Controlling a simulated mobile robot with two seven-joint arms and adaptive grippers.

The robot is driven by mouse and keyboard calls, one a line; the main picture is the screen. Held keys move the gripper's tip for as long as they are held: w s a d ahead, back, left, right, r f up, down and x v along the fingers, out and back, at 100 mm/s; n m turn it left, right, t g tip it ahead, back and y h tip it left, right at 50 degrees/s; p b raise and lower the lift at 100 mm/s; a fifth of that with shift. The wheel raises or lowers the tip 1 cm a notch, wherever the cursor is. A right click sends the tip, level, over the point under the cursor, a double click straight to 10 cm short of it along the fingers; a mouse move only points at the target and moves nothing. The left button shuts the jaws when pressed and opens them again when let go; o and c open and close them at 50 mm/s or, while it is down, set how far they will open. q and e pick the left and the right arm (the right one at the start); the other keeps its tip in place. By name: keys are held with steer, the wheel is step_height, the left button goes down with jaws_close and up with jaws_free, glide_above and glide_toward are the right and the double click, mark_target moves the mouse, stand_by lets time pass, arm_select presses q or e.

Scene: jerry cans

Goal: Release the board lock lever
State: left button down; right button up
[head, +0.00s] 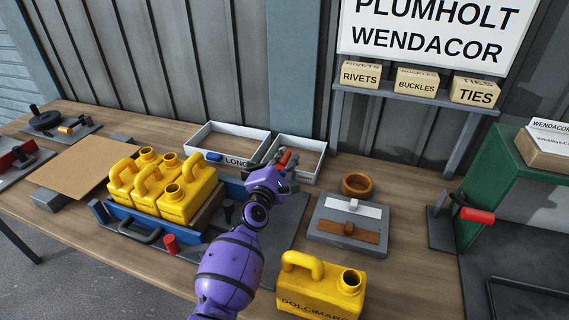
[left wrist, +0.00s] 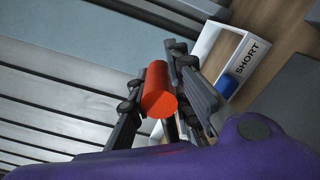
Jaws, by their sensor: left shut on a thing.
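My left gripper (head: 285,161) is at the end of the purple arm, near the front of the white bins in the head view. It is shut on a red-orange lever handle (left wrist: 157,90), which lies between its two dark fingers in the left wrist view. In the head view only a small part of the handle (head: 286,156) shows, and the fingers and arm hide the lever's base. The lever's exact angle is hard to tell. My right gripper is not in view.
Several yellow cans (head: 186,195) stand in a blue-sided holder left of the arm. Another yellow can (head: 312,293) stands in front at the right. White bins (head: 228,128) stand behind. A grey plate (head: 333,236) and a red-handled lever (head: 476,215) are to the right.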

arm_select(q)
steer(key=shift+r, duration=0.15)
steer(key=c, duration=1.6)
jaws_free()
steer(key=shift+a, duration=0.1)
steer(key=shift+s, duration=0.2)
steer(key=v, duration=1.1)
steer(key=shift+s+a, duration=0.15)
steer(key=shift+s, duration=0.1)
